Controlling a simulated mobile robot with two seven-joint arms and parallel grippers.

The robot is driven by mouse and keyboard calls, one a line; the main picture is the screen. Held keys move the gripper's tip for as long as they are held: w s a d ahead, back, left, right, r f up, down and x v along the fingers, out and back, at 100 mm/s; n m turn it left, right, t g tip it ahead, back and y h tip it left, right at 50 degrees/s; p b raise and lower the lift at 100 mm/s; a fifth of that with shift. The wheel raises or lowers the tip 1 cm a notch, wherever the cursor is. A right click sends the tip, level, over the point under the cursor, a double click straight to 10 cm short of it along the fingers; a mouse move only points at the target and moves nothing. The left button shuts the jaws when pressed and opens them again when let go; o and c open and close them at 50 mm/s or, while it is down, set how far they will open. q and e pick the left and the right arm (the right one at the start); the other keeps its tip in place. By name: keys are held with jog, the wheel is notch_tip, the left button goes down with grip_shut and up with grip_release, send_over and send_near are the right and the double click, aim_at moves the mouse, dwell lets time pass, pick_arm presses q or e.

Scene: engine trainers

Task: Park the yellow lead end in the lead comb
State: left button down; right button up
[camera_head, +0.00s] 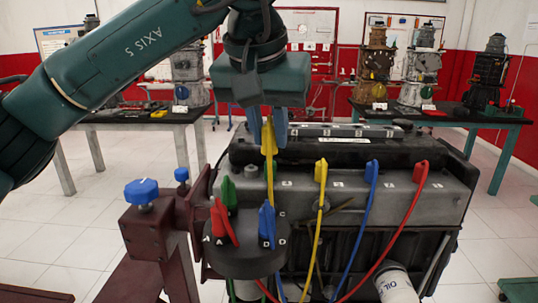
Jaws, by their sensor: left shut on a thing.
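My left gripper (268,128) comes down from the upper left and is shut on a yellow lead end (268,140), which hangs upright between its fingers. The held end is above the round dark cap (245,262), which bears letters around its top. Red (222,225), green (229,193) and blue (267,224) lead ends stand on this cap. Another yellow end (320,171) sits on the engine's grey cover, with its lead running down. I cannot make out the lead comb for certain. My right gripper is not in view.
The engine (440,185) fills the middle, with blue (372,168) and red (421,172) ends on its cover. A brown stand with a blue knob (141,191) is at left. A white oil filter (397,286) is at lower right. Benches (490,114) stand behind.

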pick_arm(q)
jog(key=shift+r, duration=0.45)
